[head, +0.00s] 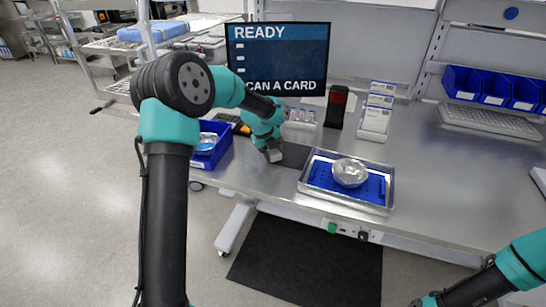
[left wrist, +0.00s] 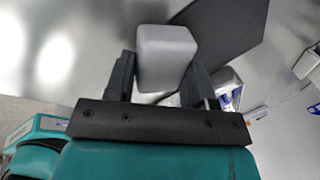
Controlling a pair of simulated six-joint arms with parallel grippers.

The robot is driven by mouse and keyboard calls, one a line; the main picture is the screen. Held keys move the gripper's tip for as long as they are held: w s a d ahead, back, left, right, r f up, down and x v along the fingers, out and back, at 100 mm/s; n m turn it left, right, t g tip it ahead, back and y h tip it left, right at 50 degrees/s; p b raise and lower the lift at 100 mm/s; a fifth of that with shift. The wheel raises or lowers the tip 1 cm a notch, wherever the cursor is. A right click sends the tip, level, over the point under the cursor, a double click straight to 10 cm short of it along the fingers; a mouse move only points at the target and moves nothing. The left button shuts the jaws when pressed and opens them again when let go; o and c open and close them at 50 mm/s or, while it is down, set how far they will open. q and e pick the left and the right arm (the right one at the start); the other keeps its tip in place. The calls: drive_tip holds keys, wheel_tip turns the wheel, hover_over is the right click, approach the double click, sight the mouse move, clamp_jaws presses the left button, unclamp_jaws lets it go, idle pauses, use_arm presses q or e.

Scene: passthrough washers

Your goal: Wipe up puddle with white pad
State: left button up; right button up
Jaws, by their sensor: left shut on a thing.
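The white pad (left wrist: 166,55) is a pale grey-white block with rounded edges, held between the two dark fingers of my left gripper (left wrist: 158,76) in the left wrist view. In the head view the pad (head: 274,156) shows small at the end of my left gripper (head: 271,147), low over the steel table by the left edge of a dark mat. I cannot tell whether the pad touches the surface. I cannot make out the puddle in either view.
A steel tray (head: 303,187) with a blue liner and a metal bowl (head: 350,172) stands right of the pad. A blue bin (head: 225,150) is to the left. A vial rack (head: 299,127), dark reader (head: 337,106) and screen (head: 277,55) stand behind.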

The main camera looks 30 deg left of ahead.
use_arm(q)
drive_tip(key=shift+r, duration=3.1)
